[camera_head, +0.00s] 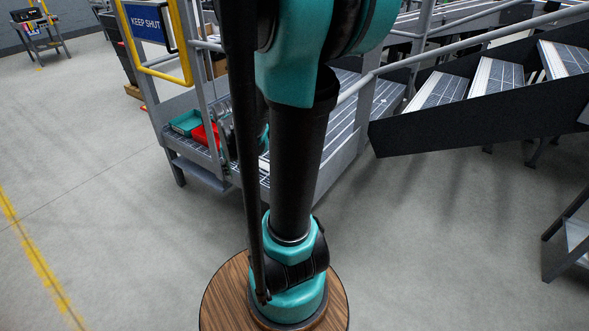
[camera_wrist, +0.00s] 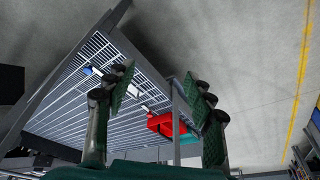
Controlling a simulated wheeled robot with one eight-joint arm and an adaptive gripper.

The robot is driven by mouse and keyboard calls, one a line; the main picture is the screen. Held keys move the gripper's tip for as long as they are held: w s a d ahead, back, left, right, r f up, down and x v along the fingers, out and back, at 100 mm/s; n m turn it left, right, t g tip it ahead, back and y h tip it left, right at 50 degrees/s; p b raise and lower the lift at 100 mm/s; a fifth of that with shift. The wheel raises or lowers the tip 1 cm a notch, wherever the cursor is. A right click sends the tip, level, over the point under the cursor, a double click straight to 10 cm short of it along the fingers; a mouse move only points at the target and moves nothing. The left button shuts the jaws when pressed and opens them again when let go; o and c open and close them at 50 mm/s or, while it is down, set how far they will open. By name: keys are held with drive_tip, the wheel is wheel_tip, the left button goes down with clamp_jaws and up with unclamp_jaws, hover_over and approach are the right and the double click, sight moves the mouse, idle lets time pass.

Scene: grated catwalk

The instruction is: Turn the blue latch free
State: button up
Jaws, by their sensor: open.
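I cannot make out the blue latch for certain in either view. A small blue piece (camera_wrist: 88,71) shows near the left part of the grated platform in the wrist view; I cannot tell whether it is the latch. A yellow-framed gate (camera_head: 187,55) with a blue "KEEP SHUT" sign (camera_head: 146,24) stands at the platform's end in the head view. My gripper (camera_wrist: 160,82) is open and empty, its green-padded fingers wide apart above the grating. In the head view my arm hides much of the area around it.
A red tray (camera_wrist: 164,125) and a teal tray (camera_head: 186,122) sit on the grated platform (camera_wrist: 75,112). Metal stairs (camera_head: 488,78) and railings rise at the right. The grey floor is open at the left, with a yellow line (camera_head: 38,262).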

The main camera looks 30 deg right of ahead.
drive_tip(key=w+d+f+m+g+h, duration=0.1)
drive_tip(key=w+d+f+m+g, duration=0.15)
drive_tip(key=w+d+m, duration=0.55)
drive_tip(key=w+d+f+m+g+h, duration=0.1)
drive_tip(key=w+d+f+m, duration=0.3)
drive_tip(key=w+d, duration=0.75)
drive_tip(key=w+d+f+m+g, duration=0.1)
drive_tip(key=w+d+f+m, duration=0.2)
drive_tip(key=d+f+m, duration=0.6)
drive_tip(key=s+d+f+n, duration=0.1)
drive_tip(key=d+f, duration=0.1)
drive_tip(key=f, duration=0.2)
drive_tip(key=s+d+f+n, duration=0.1)
drive_tip(key=d+f, duration=0.2)
drive_tip(key=f, duration=0.2)
drive_tip(key=d+f+n+h, duration=0.1)
drive_tip(key=d+f, duration=0.2)
drive_tip(key=f, duration=0.2)
drive_tip(key=shift+s+g, duration=0.25)
drive_tip(key=shift+s, duration=0.15)
drive_tip(key=shift+c, duration=0.2)
clamp_jaws()
